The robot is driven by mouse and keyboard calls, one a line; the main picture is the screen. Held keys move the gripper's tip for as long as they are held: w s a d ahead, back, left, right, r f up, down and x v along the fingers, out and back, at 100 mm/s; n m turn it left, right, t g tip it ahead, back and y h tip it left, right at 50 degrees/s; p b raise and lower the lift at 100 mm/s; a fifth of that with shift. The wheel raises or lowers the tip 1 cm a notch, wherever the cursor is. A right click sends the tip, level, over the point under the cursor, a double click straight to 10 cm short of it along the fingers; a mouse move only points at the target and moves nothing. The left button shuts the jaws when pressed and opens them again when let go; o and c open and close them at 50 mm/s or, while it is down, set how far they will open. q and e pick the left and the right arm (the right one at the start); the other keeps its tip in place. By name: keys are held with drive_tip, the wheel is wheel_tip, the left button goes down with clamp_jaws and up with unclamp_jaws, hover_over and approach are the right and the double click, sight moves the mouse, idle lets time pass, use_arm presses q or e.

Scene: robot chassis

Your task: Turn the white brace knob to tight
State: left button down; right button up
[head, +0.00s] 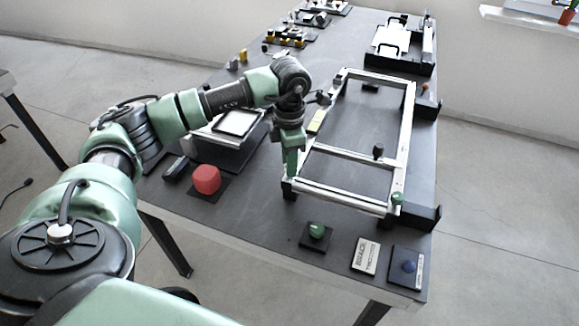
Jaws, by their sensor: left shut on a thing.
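A chassis frame with silver rails (347,197) and a dark floor stands on the table, with a cross rail across it. My left gripper (290,172) points down at the frame's near left corner. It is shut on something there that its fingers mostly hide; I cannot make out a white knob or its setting. A white placard (365,257) with dark lettering lies at the table's near edge. My right gripper is not in view.
A green knob (397,198) is at the frame's near right corner, and a black knob (378,152) stands on the cross rail. Racks and parts fill the far table.

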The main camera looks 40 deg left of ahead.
use_arm(q)
drive_tip(key=shift+w+m+b, duration=0.1)
drive_tip(key=shift+m+b, duration=0.7)
drive_tip(key=shift+m, duration=0.8)
drive_tip(key=shift+r, duration=0.1)
drive_tip(key=c, duration=1.1)
unclamp_jaws()
wheel_tip(320, 180, up, 8)
drive_tip(key=shift+f+b, duration=0.1)
drive_tip(key=shift+b, duration=0.5)
drive_tip(key=shift+f, duration=0.1)
